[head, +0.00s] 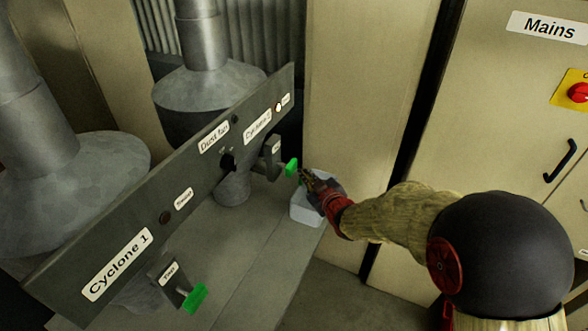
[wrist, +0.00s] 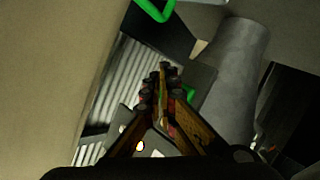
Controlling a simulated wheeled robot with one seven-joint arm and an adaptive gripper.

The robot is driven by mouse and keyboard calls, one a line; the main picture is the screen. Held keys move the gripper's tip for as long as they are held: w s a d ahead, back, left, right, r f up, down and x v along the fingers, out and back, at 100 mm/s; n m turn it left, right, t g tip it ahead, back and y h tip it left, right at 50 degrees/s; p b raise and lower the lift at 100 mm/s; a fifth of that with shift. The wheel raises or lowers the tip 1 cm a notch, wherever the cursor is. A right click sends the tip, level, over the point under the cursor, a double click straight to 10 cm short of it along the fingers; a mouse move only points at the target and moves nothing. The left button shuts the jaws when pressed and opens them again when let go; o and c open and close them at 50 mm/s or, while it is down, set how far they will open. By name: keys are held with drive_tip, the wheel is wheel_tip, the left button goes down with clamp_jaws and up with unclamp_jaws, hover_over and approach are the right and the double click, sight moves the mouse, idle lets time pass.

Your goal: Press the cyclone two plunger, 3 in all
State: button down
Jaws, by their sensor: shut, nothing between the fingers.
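The Cyclone 2 plunger is a small green knob (head: 291,166) on a dark bracket, under the Cyclone 2 label (head: 257,127) at the far end of the grey panel. My gripper (head: 306,175) is shut and empty, just right of the green knob in the head view. Whether it touches the knob is unclear. In the wrist view my gripper (wrist: 163,72) points up the picture, with a green piece (wrist: 190,93) partly hidden just right of the fingers. A small lit lamp (head: 278,107) glows beside the Cyclone 2 label; a bright lamp (wrist: 140,146) also shows in the wrist view.
The Cyclone 1 plunger (head: 195,298) is another green knob at the near end of the panel (head: 180,175). A pale box (head: 308,212) lies below my gripper. Beige cabinets (head: 365,100) stand behind and to the right.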

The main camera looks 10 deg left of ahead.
sight(295, 170)
drive_tip(key=shift+a, duration=0.1)
drive_tip(key=shift+w+a+b, duration=0.1)
drive_tip(key=shift+a+b, duration=0.2)
drive_tip(key=shift+b, duration=0.1)
drive_tip(key=shift+w+a+r+b, duration=0.1)
drive_tip(key=shift+w+a+b, duration=0.2)
drive_tip(key=shift+a, duration=0.25)
drive_tip(key=shift+w+a+b, duration=0.15)
drive_tip(key=shift+a+b, duration=0.2)
drive_tip(key=shift+a, duration=0.2)
idle(1.6)
drive_tip(key=shift+d, duration=0.1)
drive_tip(key=shift+s+d, duration=0.3)
drive_tip(key=shift+d, duration=0.4)
drive_tip(key=shift+s+d, duration=0.3)
drive_tip(key=shift+d, duration=0.4)
drive_tip(key=d, duration=0.1)
drive_tip(key=s+d, duration=0.1)
drive_tip(key=d, duration=0.2)
drive_tip(key=shift+s+d+p, duration=0.35)
idle(1.6)
